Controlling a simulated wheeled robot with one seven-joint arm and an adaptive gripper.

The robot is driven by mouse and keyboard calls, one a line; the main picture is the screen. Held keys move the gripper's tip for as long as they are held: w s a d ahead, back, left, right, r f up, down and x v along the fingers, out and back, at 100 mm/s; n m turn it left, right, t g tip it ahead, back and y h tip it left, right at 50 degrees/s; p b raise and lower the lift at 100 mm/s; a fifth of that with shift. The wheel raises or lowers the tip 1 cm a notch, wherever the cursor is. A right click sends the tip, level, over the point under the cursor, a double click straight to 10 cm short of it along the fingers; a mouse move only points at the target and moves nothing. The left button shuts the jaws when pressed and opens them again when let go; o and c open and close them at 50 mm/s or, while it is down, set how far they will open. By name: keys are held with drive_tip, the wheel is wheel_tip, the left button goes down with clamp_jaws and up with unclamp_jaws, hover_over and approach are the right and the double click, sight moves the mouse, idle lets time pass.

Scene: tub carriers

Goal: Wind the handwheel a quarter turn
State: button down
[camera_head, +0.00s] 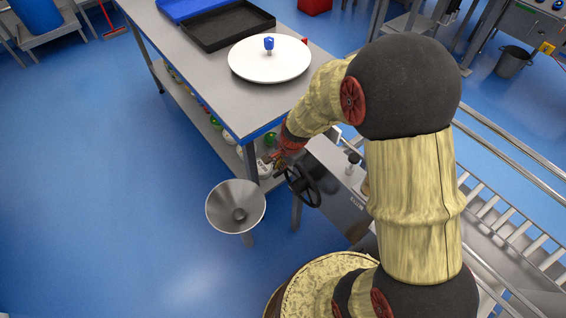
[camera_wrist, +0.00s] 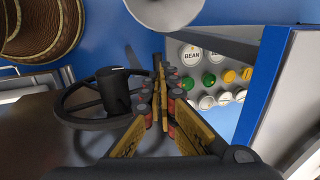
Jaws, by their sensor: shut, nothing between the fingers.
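The handwheel (camera_head: 301,184) is black, with a rim, spokes and a hub, and is mounted on the end of a steel machine. In the wrist view the handwheel (camera_wrist: 114,92) fills the left middle, and its hub and several spokes show. My gripper (camera_head: 279,160) is at the upper left of the wheel in the head view. In the wrist view my gripper (camera_wrist: 160,72) has its fingers together with nothing between them, beside the right part of the rim. The fingers hide part of the rim there. I cannot tell whether they touch it.
A steel funnel (camera_head: 236,207) stands just left of the wheel. A steel table (camera_head: 215,70) with a black tray (camera_head: 228,24) and a white round lid (camera_head: 270,62) is behind. Its lower shelf holds several coloured round items (camera_wrist: 208,79). Blue floor (camera_head: 110,190) is free at left.

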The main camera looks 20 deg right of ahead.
sight(278, 174)
drive_tip(key=b+x, duration=0.2)
drive_tip(key=x, duration=0.3)
drive_tip(key=shift+w+f, duration=0.15)
drive_tip(key=shift+f, duration=0.15)
drive_tip(key=shift+a, duration=0.1)
drive_tip(key=shift+w+f, duration=0.15)
drive_tip(key=shift+f, duration=0.55)
drive_tip(key=shift+w+f, duration=0.1)
drive_tip(key=shift+w, duration=0.05)
drive_tip(key=shift+r, duration=0.2)
drive_tip(key=shift+r, duration=0.35)
drive_tip(key=w+a+p+v, duration=0.1)
drive_tip(key=p+v, duration=0.6)
drive_tip(key=v, duration=0.5)
drive_tip(key=shift+w+r, duration=0.25)
drive_tip(key=shift+r, duration=0.45)
drive_tip(key=shift+d, duration=0.15)
